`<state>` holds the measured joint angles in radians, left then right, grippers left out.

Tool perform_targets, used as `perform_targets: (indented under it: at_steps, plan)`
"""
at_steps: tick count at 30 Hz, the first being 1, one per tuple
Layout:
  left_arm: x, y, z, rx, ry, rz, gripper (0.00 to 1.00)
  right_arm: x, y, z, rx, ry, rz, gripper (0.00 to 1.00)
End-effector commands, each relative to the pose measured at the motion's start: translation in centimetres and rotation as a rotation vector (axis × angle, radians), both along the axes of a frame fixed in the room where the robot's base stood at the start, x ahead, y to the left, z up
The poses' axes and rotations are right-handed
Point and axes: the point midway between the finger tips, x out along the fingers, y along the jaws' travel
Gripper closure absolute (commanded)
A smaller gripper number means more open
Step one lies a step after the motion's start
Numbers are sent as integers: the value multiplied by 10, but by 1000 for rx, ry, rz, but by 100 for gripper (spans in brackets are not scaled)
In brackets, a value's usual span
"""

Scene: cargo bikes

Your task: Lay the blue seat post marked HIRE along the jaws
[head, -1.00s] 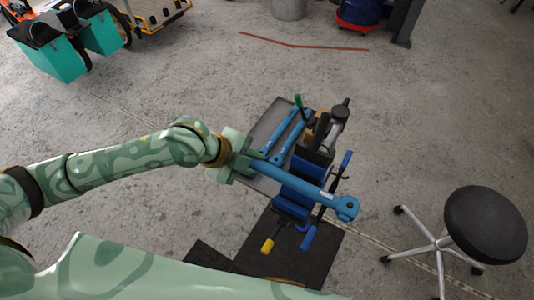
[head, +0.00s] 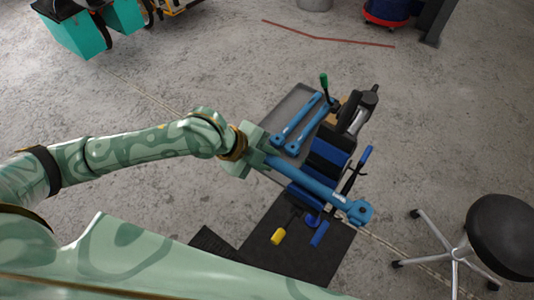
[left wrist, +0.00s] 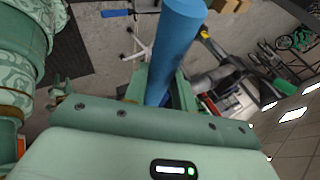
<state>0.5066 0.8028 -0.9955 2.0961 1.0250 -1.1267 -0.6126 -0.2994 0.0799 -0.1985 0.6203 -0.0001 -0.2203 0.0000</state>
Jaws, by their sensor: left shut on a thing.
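My left gripper (head: 260,154) is shut on one end of a blue seat post (head: 318,186). The post slants down to the right in the head view, its round far end (head: 360,212) free. A small white marking shows near that end, too small to read. The post passes over the blue jaws (head: 328,156) of a clamp; more blue of the clamp shows below it. I cannot tell whether the post touches the jaws. In the left wrist view the post (left wrist: 176,45) rises from between the fingers. My right gripper is not in view.
Two more blue posts (head: 295,118) lie on a grey tray (head: 272,125) behind the clamp, beside a green-handled tool (head: 324,82). Clamp handles (head: 365,157) stick out. A black mat (head: 315,262) lies below. A black stool (head: 500,235) stands at right. Open floor surrounds these.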

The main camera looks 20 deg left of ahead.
Motion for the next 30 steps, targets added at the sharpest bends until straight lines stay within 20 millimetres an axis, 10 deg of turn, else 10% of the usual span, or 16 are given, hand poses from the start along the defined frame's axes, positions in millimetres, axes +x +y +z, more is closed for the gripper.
perform_targets:
  at_steps: [9,10,13,23,30]
  plan:
    - [0,-1,-2,-2,-1,1,100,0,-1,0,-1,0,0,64]
    - [0,-1,-2,-2,-1,1,71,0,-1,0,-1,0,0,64]
    - [0,0,-2,-2,-1,0,48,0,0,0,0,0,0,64]
    - [-1,2,0,1,-1,0,48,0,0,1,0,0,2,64]
    - [-18,26,38,4,-4,1,48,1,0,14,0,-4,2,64]
